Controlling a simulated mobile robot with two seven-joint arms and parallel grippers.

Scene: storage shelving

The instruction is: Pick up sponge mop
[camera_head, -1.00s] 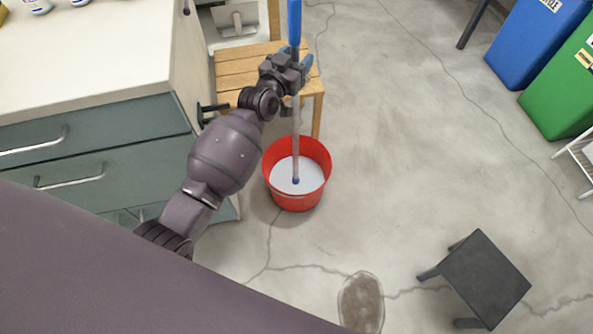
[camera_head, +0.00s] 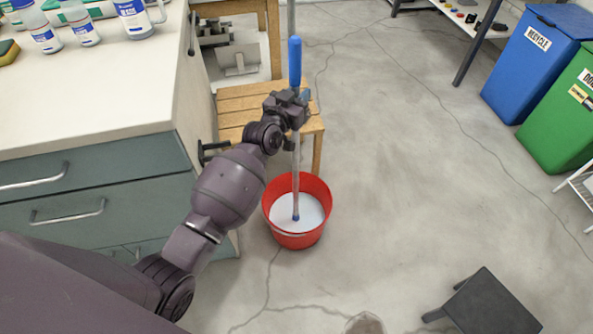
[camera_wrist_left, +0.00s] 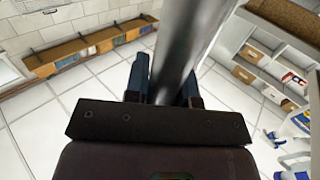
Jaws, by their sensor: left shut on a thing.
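The sponge mop (camera_head: 295,62) stands upright, a long grey pole with a blue grip section in the head view. Its lower end is inside a red bucket (camera_head: 278,222) with a pale inside, so the mop's head cannot be made out. My left gripper (camera_head: 301,100) is shut on the pole just below the blue section. In the left wrist view the grey pole (camera_wrist_left: 183,45) runs up between the two dark fingers (camera_wrist_left: 165,85). My right gripper is not in view.
A slatted wooden stool (camera_head: 245,103) stands behind my arm, beside the counter (camera_head: 95,90) with bottles on top. A dark low stool (camera_head: 490,305) is at the lower right. Blue (camera_head: 530,65) and green (camera_head: 560,120) bins stand at right. The middle floor is clear.

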